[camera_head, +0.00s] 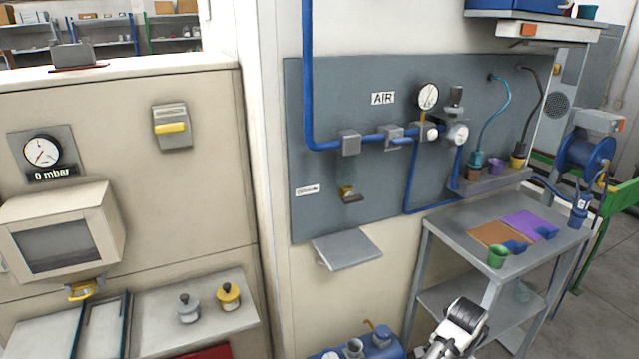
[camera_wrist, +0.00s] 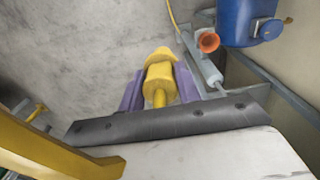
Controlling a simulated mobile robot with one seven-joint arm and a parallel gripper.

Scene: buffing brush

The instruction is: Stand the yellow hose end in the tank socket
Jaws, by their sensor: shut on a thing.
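In the wrist view, my gripper (camera_wrist: 160,82) has purple fingers on either side of the yellow hose end (camera_wrist: 159,77). It is shut on the hose end and holds it above a grey floor. A blue tank (camera_wrist: 238,22) is at the upper right, apart from the hose end. An orange flared opening (camera_wrist: 208,41) is beside the tank; I cannot tell if it is the socket. In the head view, the blue tank (camera_head: 379,346) is partly cut off at the bottom edge, with grey fittings on top. My gripper's fingers are not visible there.
A grey metal table (camera_head: 455,243) stands at the right with a green cup (camera_head: 499,256) and coloured mats. A grey cylinder (camera_wrist: 205,68) lies close to the right finger. A yellow bar (camera_wrist: 50,152) crosses the wrist view's lower left. Bare floor (camera_wrist: 85,50) shows at the upper left.

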